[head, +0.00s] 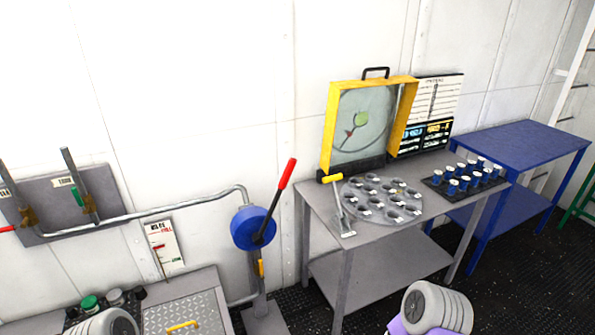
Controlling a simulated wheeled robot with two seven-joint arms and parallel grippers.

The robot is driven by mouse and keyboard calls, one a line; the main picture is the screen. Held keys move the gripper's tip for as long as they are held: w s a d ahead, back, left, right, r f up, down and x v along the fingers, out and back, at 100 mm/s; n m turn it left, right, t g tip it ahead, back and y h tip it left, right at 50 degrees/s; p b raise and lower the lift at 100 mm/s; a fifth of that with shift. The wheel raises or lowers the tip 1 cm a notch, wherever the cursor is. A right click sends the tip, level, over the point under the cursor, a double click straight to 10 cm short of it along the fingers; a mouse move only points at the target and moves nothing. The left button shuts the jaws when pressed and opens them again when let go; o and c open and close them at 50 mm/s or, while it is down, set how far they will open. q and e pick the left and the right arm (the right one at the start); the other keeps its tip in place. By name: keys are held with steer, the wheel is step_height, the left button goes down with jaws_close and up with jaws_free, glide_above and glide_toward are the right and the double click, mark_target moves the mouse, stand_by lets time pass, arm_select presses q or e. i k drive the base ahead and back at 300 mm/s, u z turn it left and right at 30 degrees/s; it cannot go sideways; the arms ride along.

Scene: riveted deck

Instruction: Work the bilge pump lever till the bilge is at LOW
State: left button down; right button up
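The bilge pump (251,228) is a blue round body on a grey post, left of the grey bench. Its lever has a red grip (287,173) and a dark shaft, and leans up and to the right. The bilge gauge (164,245) is a white plate on the wall left of the pump, with red lettering near the top and green near the bottom. A thin reddish pointer shows on it, but its exact reading is too small to tell. Neither gripper is in view. Grey rounded parts of my arms show at the bottom edge, apart from the lever.
A grey bench (378,272) holds a yellow-framed case (329,127), a round tray of cups and a yellow-handled tool. A blue table (520,137) stands right. Pipes and valve levers (77,196) line the left wall. A hatch (188,312) with a yellow handle is below.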

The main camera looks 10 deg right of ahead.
mark_target(258, 237)
steer(key=z, duration=0.15)
steer(key=i, duration=1.2)
steer(key=u, duration=0.35)
